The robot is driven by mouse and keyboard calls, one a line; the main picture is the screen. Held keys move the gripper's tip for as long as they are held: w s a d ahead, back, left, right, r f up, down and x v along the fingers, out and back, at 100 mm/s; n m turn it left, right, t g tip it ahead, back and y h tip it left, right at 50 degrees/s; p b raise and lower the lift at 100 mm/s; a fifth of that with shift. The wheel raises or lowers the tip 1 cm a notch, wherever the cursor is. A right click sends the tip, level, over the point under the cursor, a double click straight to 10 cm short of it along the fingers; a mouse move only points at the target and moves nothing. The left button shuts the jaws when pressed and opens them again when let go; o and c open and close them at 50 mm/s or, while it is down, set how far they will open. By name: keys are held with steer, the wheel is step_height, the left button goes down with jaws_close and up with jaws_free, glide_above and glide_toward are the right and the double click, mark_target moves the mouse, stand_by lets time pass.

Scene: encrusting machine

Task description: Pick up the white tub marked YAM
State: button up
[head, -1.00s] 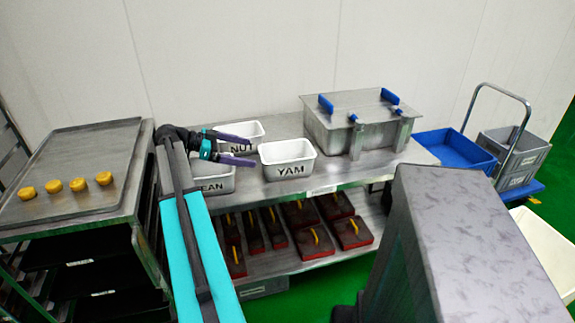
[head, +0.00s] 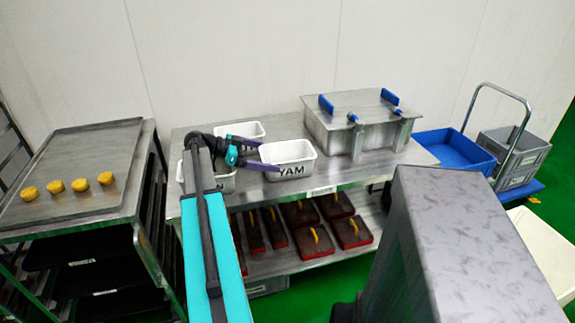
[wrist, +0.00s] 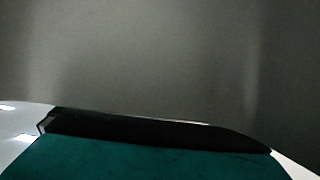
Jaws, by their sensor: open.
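The white tub marked YAM (head: 291,172) stands upright on the steel table, right of my gripper in the head view. My gripper (head: 268,156) is open, with its dark purple fingers pointing right. The fingertips overlap the tub's left side in the head view; I cannot tell whether they touch it. The wrist view shows a grey blurred surface and part of my gripper along the bottom; no lettering shows there.
A white tub (head: 245,129) stands behind my gripper and another white tub (head: 219,184) is partly hidden by my arm. A steel box with blue handles (head: 362,113) stands to the right on the table (head: 330,177). A rack with a tray (head: 78,150) is at left.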

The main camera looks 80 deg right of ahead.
mark_target(280, 158)
steer(key=shift+p+x, duration=0.65)
steer(key=shift+x, duration=1.35)
steer(key=shift+s+d+f, duration=0.1)
steer(key=shift+s+d, duration=0.05)
steer(key=shift+s, duration=0.5)
steer(key=shift+c, duration=0.3)
steer(key=c, duration=0.7)
steer(key=shift+c, duration=0.2)
step_height(280, 158, up, 10)
steer(key=b, duration=0.1)
